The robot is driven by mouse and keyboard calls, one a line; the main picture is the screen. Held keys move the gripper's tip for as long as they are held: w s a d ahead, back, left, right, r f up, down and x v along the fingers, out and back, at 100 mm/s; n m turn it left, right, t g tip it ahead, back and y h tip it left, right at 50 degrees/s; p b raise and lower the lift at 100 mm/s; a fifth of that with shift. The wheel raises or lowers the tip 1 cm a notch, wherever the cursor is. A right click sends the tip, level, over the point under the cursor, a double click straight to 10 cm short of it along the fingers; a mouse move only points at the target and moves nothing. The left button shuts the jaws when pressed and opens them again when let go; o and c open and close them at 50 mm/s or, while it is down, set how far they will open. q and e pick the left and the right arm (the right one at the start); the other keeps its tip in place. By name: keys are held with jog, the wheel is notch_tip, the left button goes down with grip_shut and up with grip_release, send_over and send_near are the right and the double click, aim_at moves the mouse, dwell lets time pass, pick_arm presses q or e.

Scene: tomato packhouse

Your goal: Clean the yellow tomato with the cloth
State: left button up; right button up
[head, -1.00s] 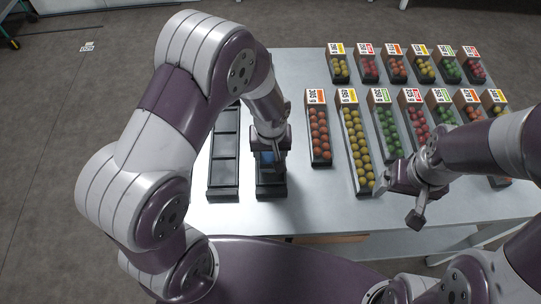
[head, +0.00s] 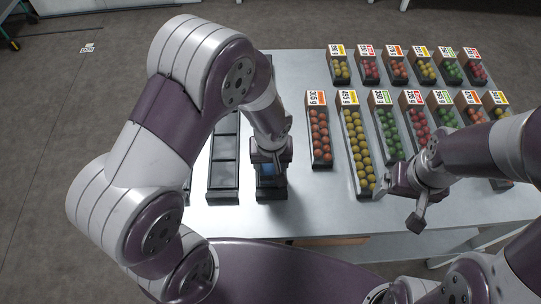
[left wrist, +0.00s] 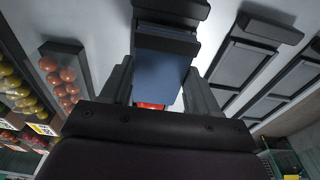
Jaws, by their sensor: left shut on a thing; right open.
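My left gripper (head: 268,168) is over the near end of a narrow black tray (head: 271,193). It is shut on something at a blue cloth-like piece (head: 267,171). In the left wrist view the blue piece (left wrist: 160,65) lies between the fingers of the left gripper (left wrist: 160,90). A small orange-red patch (left wrist: 150,106) shows below it, mostly hidden; I cannot tell what it is. Several yellow tomatoes (head: 357,145) fill a long box; I cannot single out one for cleaning. My right gripper (head: 398,200) is open and empty near that box's front end.
A black tray with empty compartments (head: 223,191) stands left of the gripper. A box of orange-red tomatoes (head: 319,150) stands to its right. More labelled tomato boxes fill the table's right side. The front table strip (head: 320,212) is clear.

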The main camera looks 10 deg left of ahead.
pick_arm(q)
jog(key=shift+s+d, duration=0.15)
jog(key=shift+s, duration=0.3)
jog(key=shift+w+r, duration=0.1)
jog(key=shift+w, duration=0.4)
jog(key=shift+w+a+p, duration=0.25)
jog(key=shift+w+a, duration=0.05)
jog(key=shift+w, duration=0.55)
jog(key=shift+w+a+p, duration=0.25)
jog(key=shift+w+a, duration=0.05)
jog(key=shift+w, duration=0.5)
notch_tip(320, 180, up, 6)
jog(key=p, duration=0.5)
